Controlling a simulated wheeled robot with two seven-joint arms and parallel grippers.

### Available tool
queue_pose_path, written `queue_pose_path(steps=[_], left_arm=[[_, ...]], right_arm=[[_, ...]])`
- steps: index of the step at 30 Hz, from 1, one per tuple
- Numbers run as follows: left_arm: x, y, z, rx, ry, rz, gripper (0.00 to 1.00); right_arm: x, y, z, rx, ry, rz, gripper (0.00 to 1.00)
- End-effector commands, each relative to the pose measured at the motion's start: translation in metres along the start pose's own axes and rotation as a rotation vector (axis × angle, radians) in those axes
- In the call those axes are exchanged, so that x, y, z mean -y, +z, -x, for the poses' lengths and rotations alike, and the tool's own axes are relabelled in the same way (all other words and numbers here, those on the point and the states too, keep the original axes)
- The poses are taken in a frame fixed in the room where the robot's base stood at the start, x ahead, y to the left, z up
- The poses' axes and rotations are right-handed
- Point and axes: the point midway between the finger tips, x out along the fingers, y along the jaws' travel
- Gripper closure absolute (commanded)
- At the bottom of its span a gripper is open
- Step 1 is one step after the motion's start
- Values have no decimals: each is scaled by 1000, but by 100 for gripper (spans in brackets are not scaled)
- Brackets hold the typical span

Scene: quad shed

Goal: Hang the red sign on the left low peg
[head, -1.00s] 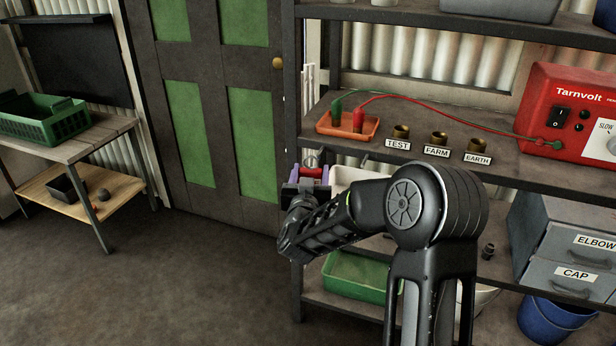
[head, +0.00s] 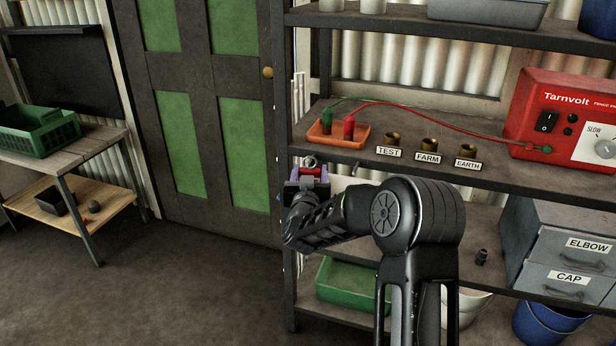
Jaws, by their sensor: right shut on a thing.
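My right gripper (head: 306,184) is at the left post of the shelf unit, just below the shelf with the orange tray. It is shut on a small red thing (head: 311,171), of which only a little shows between the jaws; I take it to be the red sign. A grey ring (head: 310,161) shows just above it. A small dark peg-like piece (head: 356,167) sticks out below the shelf edge, right of the gripper and apart from it. I cannot make out the left low peg; the gripper and post may hide it. My left gripper is not in view.
The shelf (head: 480,182) carries an orange tray (head: 361,135), brass cups labelled TEST, FARM and EARTH, and a red Tarnvolt box (head: 560,120). A green bin (head: 350,283) is below.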

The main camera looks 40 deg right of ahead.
Motion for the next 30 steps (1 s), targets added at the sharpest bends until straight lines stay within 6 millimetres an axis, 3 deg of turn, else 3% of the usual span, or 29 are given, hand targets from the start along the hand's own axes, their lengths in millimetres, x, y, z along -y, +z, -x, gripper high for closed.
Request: queue_pose_path(steps=[25,26,30], left_arm=[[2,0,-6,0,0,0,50],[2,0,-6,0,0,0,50],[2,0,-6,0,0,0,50]], right_arm=[[0,3,-3,0,-1,0,86],[0,3,-3,0,-1,0,42],[0,3,-3,0,-1,0,30]])
